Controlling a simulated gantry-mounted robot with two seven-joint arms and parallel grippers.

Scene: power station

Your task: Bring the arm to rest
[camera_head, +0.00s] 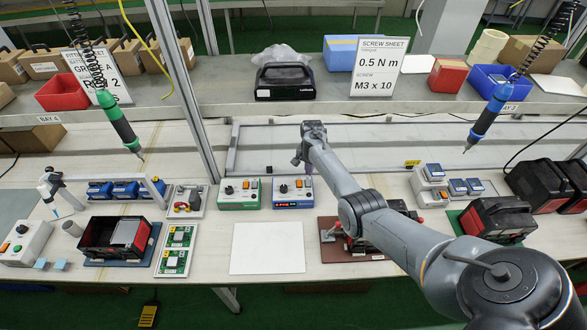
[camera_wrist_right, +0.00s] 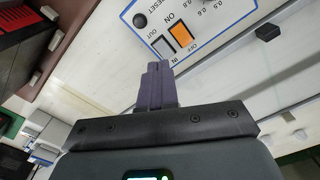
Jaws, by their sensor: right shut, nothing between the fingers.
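My right arm (camera_head: 365,215) reaches in from the lower right of the head view, over the workbench. Its gripper (camera_head: 304,165) hangs above the back edge of the blue-framed control box (camera_head: 293,203). In the right wrist view the fingers (camera_wrist_right: 158,85) are closed together with nothing between them. Beyond their tips is a white control panel (camera_wrist_right: 200,20) with an orange switch (camera_wrist_right: 183,35) and a dial. The fingertips look apart from the panel, though the exact gap is unclear. My left gripper is not in view.
A green-framed control box (camera_head: 239,203) stands left of the blue one. A blank white sheet (camera_head: 267,247) lies in front. Two screwdrivers hang from coiled cords, one green (camera_head: 120,125) and one blue (camera_head: 489,115). A shelf (camera_head: 210,105) crosses behind, with a metal post (camera_head: 185,80) at left.

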